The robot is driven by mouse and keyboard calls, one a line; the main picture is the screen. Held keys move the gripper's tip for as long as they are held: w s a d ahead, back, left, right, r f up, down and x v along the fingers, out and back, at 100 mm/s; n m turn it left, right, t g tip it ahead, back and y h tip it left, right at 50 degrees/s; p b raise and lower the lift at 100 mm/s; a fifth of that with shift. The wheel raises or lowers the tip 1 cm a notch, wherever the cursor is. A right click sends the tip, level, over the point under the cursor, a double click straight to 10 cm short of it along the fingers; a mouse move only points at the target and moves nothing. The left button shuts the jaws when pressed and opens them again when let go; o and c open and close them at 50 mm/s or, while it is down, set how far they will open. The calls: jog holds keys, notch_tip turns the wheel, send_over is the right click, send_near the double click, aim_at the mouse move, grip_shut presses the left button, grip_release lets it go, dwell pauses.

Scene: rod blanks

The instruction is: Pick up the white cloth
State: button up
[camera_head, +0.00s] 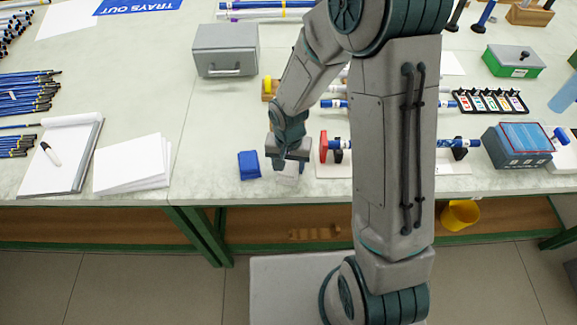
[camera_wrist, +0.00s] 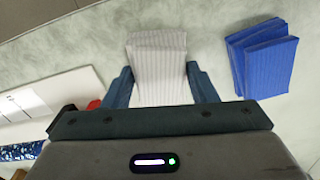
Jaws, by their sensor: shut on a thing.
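The white cloth (camera_wrist: 158,65) is a folded, ribbed, pale grey-white pad in the wrist view. It lies between the two fingers of my gripper (camera_wrist: 161,84), which is shut on it. In the head view the cloth (camera_head: 288,178) shows only partly, under my gripper (camera_head: 287,163) near the table's front edge. The hand hides the rest of it. I cannot tell whether the cloth touches the table.
A folded blue cloth (camera_head: 249,165) lies just left of my gripper, also in the wrist view (camera_wrist: 262,58). A white stand with a red end block (camera_head: 323,146) and blue rod is to the right. White paper sheets (camera_head: 132,164) lie further left.

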aim_at(289, 165)
jog(key=shift+r, duration=0.1)
notch_tip(289, 165, up, 10)
dwell(0.4)
jog(key=shift+o, duration=0.9)
jog(key=shift+c, duration=0.5)
